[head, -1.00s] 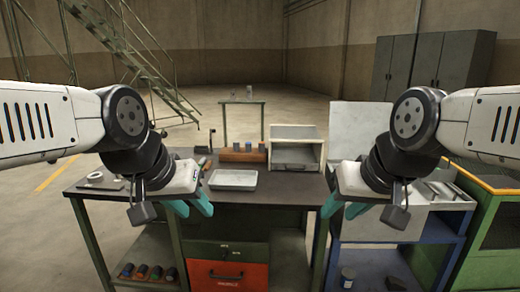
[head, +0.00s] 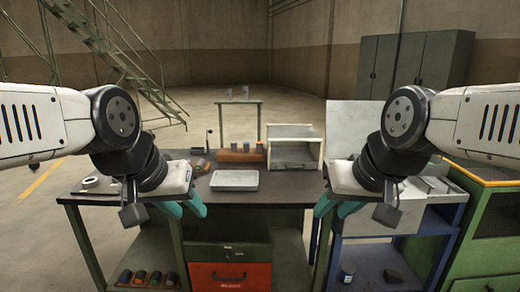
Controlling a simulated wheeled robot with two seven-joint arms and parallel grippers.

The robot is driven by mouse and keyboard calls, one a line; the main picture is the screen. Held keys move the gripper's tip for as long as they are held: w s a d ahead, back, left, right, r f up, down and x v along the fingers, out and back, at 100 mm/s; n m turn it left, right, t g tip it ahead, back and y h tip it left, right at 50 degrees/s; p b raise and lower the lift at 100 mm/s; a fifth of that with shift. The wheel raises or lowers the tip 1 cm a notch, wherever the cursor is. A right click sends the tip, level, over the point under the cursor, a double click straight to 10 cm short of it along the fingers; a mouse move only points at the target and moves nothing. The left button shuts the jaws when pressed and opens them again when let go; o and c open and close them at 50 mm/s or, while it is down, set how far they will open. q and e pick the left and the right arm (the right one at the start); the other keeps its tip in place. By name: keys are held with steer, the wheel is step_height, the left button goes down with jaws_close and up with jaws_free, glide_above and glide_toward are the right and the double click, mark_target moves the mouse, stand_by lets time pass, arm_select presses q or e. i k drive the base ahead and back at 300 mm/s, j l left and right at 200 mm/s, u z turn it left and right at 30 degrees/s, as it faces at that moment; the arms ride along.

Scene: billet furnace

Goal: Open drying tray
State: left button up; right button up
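A shallow light-grey metal tray (head: 235,181) lies on the dark workbench top. A pale box with a sloping front (head: 294,151) stands behind it to the right. I cannot tell which of these is the drying tray. My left gripper (head: 183,207) is over the bench's left front, its teal fingers apart and empty. My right gripper (head: 335,207) is over the right front, its teal fingers apart and empty. Neither touches anything visible.
Several coloured cylinders (head: 147,278) lie on the lower shelf. A blue-framed bench (head: 372,255) and green cabinet (head: 497,225) stand right.

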mark_target(292, 157)
steer(key=i+j, duration=0.15)
steer(key=i, duration=0.4)
steer(key=i+j, duration=0.2)
steer(key=i, duration=0.35)
steer(key=l+z, duration=0.05)
